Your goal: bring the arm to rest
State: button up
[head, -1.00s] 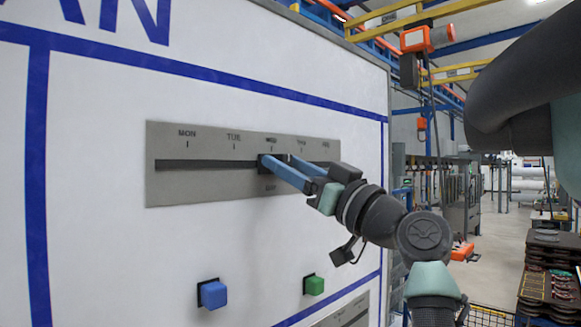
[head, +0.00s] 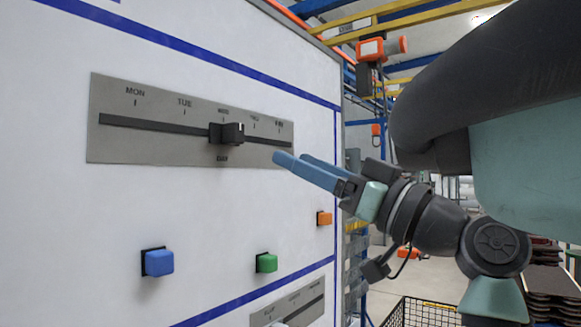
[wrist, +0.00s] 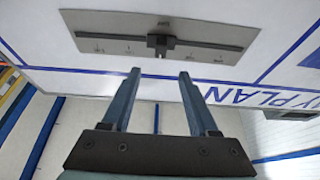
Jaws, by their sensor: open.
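My gripper (head: 292,158) is open and empty, with its blue fingers pointing left toward the white board. It is to the right of and lower than the black slider knob (head: 227,133) and is apart from it. The knob sits on the grey day plate (head: 110,145), below the WED mark. In the wrist view, my gripper (wrist: 160,74) shows two separated fingers with nothing between them. The knob (wrist: 161,40) and the plate (wrist: 90,24) lie beyond the fingertips there.
A blue button (head: 158,262), a green button (head: 266,263) and an orange button (head: 325,218) stick out of the board below the plate. A second slider plate (head: 300,300) is at the bottom. A wire basket (head: 420,312) stands on the floor at lower right.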

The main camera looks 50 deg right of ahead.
dwell(0.5)
jog(key=w+a+f+h, duration=0.1)
jog(key=w+a+f, duration=0.1)
jog(key=w+a, duration=0.5)
jog(key=w+a+f+h, duration=0.1)
jog(key=w+a+f, duration=0.1)
jog(key=a, duration=0.9)
jog(key=s+a+t, duration=0.2)
jog(key=s+a, duration=0.3)
jog(key=a, duration=0.4)
jog(key=s+a+r+t, duration=0.1)
jog(key=s+a+t, duration=0.1)
jog(key=s+a, duration=0.4)
jog(key=a, duration=0.3)
jog(key=shift+a+r+m+t, duration=0.3)
jog(key=shift+a+m+t, duration=0.05)
jog(key=shift+m+t, duration=0.05)
